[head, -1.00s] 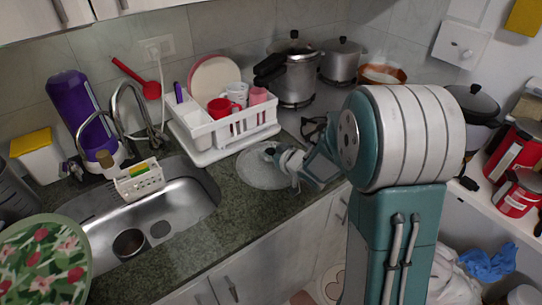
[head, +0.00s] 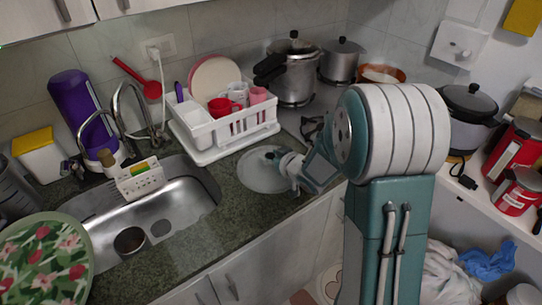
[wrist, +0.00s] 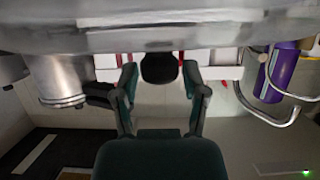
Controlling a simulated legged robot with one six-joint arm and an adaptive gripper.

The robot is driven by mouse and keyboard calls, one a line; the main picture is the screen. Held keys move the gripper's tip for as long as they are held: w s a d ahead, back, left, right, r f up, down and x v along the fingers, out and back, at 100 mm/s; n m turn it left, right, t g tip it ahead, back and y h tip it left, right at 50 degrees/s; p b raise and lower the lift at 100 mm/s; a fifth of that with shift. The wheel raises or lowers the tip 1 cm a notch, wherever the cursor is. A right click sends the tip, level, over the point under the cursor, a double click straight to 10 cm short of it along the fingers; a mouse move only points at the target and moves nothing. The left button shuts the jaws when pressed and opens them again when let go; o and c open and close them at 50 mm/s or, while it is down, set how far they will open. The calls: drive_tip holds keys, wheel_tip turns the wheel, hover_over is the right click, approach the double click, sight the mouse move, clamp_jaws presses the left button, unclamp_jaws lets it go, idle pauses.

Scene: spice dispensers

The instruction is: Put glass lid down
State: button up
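The glass lid (head: 262,178) is a pale, see-through disc lying on the counter in the head view, right of the sink and in front of the dish rack. Its dark knob (head: 270,155) points up. In the wrist view, which looks upside down, the knob (wrist: 160,68) sits between my two finger tips, with narrow gaps at its sides. The lid (wrist: 150,35) is a blurred grey band across the top there. My gripper (head: 288,165) is low over the lid's right side, its fingers open around the knob. The arm hides nothing of the lid's left half.
The white dish rack (head: 215,150) with cups stands behind the lid. The steel sink (head: 190,205) lies to the left. A pressure cooker (head: 297,75) and the stove area are behind right. Dark counter (head: 225,230) in front of the lid is bare.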

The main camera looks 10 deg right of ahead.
drive_tip(key=shift+s+f, duration=0.25)
drive_tip(key=shift+f, duration=0.35)
drive_tip(key=shift+w+r, duration=0.1)
drive_tip(key=shift+r, duration=0.2)
drive_tip(key=s+d+r+m+h, duration=0.2)
drive_tip(key=s+d+r+h, duration=0.45)
drive_tip(key=s+r, duration=0.5)
drive_tip(key=s+a+r+m+g, duration=0.1)
drive_tip(key=s+a+g, duration=0.2)
drive_tip(key=s, duration=0.7)
drive_tip(key=s+a+r+m+g+y, duration=0.1)
drive_tip(key=s+a+r+g, duration=0.1)
drive_tip(key=s, duration=0.8)
drive_tip(key=shift+a+g, duration=0.8)
drive_tip(key=shift+g, duration=0.3)
drive_tip(key=shift+s+y, duration=0.1)
drive_tip(key=shift+y, duration=0.15)
